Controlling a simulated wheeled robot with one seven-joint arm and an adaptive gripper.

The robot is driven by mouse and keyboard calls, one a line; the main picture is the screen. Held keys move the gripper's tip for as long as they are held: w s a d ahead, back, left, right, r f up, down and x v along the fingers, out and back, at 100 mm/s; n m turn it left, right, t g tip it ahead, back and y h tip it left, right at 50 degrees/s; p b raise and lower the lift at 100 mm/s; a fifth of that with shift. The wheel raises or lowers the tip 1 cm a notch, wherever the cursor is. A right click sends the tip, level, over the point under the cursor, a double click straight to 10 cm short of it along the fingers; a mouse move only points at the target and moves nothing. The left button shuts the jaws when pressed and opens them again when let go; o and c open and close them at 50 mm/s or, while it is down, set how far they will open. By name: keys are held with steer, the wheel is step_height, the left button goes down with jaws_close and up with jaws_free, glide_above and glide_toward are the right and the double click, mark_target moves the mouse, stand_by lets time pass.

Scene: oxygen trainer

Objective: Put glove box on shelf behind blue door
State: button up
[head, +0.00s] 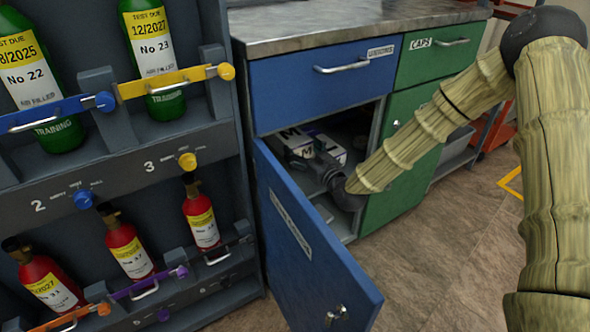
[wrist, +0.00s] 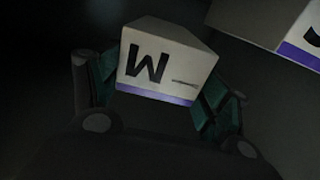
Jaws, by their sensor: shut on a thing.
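The blue door (head: 315,240) stands swung open below the blue drawer. Behind it, inside the cabinet, white boxes marked with a dark M (head: 300,140) show at the shelf (head: 334,216). My gripper (head: 318,160) reaches in through the opening and hides part of them. Whether this box touches the shelf is too dark to tell.
Another white box with a purple stripe (wrist: 262,22) is close by at upper right in the wrist view. The green cabinet (head: 408,170) stands right of the opening. A rack with bottles (head: 128,170) stands at left, close to the open door.

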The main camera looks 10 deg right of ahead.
steer(key=shift+f+b, duration=1.55)
steer(key=shift+f, duration=2.35)
steer(key=shift+f, duration=0.1)
steer(key=o, duration=1.1)
steer(key=shift+s+d, duration=0.2)
steer(key=shift+s, duration=0.1)
steer(key=p+v, duration=0.4)
steer(key=v, duration=0.7)
steer(key=shift+s, duration=0.15)
